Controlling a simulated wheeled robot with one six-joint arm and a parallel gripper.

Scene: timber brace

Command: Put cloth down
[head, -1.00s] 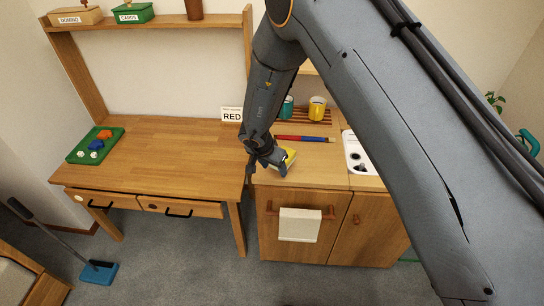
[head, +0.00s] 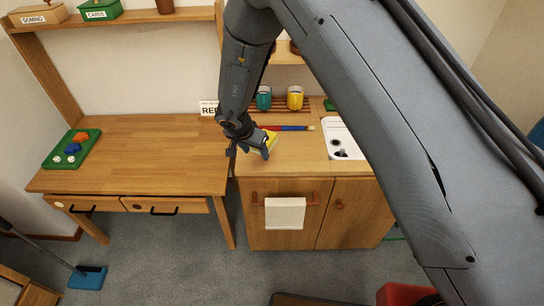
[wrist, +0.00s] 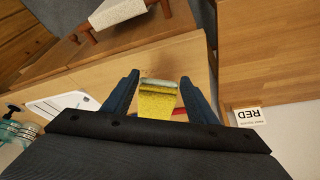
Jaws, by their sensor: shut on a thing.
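A yellow cloth (head: 271,141) with a dark band and a pale edge is in my gripper (head: 264,151). In the wrist view, the cloth (wrist: 157,101) sits between the two blue-grey fingers of my gripper (wrist: 160,79), which are shut on it. My gripper is over the left part of the wooden counter (head: 290,160). I cannot tell whether the cloth touches the counter. My wrist hides part of the cloth in the head view.
A red and blue rod (head: 290,128) lies behind my gripper. A white towel (head: 285,213) hangs in front. The desk (head: 140,155) is mostly clear.

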